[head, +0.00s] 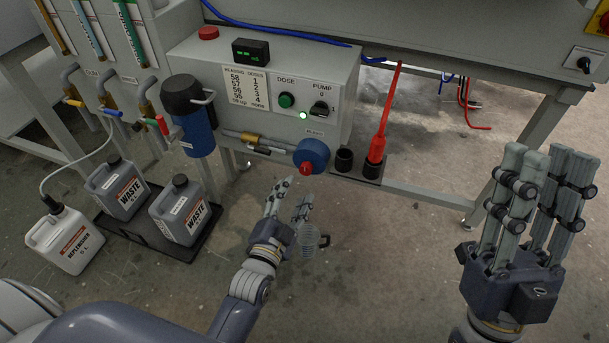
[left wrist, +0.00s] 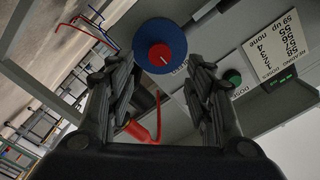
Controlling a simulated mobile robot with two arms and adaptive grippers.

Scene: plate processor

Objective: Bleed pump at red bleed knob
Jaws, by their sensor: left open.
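The red bleed knob (head: 306,168) sits at the front of a round blue pump head (head: 313,150), under the grey control box. In the left wrist view the red knob (left wrist: 160,55) shows in the middle of the blue disc (left wrist: 154,34), beyond and between the fingers. My left gripper (head: 294,191) is open and empty, just below and in front of the knob, apart from it in the head view. It also shows in the left wrist view (left wrist: 160,70), with its fingers spread. My right gripper (head: 544,157) is raised at the right, fingers apart and empty.
The control box (head: 276,60) carries a green button (head: 286,100) and pump switch (head: 319,109). A red tool (head: 384,120) stands in a holder right of the knob. A clear ribbed vessel (head: 308,241) is partly behind my left gripper. Waste containers (head: 182,211) stand at left.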

